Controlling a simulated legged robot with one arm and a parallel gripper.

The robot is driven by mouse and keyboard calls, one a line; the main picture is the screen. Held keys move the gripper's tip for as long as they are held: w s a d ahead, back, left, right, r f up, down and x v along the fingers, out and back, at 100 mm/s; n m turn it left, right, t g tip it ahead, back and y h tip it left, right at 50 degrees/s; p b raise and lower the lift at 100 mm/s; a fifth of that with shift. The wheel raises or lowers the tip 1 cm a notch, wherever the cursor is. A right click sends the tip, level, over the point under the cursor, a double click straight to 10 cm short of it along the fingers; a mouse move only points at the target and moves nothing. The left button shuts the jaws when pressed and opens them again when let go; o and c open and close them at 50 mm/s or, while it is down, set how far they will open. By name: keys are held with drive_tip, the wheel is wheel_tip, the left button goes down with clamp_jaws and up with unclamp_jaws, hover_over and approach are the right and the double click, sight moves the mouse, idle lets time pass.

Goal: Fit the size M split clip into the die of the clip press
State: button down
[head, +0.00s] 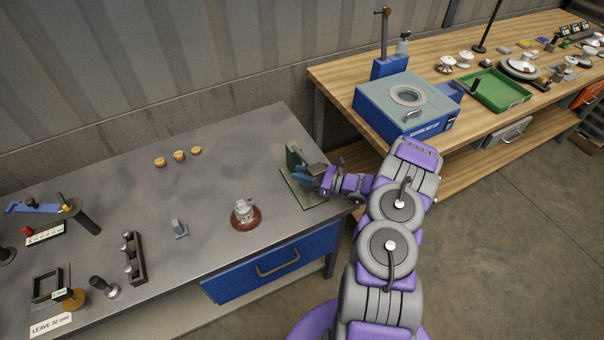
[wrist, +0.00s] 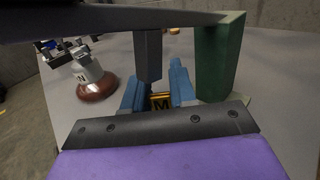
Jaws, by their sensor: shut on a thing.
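The clip press stands at the right end of the grey metal bench, with a green upright (head: 293,155) and a flat base plate (head: 297,195). In the wrist view its green upright (wrist: 220,62) is at the right and its dark ram (wrist: 148,55) hangs in the middle, under a dark bar across the top. My gripper (head: 322,178) is at the press. The ram partly covers the view beyond the clip. The die is hidden, so I cannot tell whether the clip touches it.
A brown insulator (head: 246,214) with a metal cap stands left of the press. A wooden bench with a blue machine (head: 404,105) and green tray (head: 500,91) is at the right.

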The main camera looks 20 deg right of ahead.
drive_tip(key=shift+a+f, duration=0.1)
drive_tip(key=shift+a, duration=0.15)
drive_tip(key=shift+f, duration=0.25)
drive_tip(key=c, duration=0.8)
unclamp_jaws()
drive_tip(key=shift+d, duration=0.1)
drive_tip(key=p+v, duration=0.2)
drive_tip(key=v, duration=1.5)
drive_tip(key=shift+s+d, duration=0.15)
drive_tip(key=shift+s, duration=0.1)
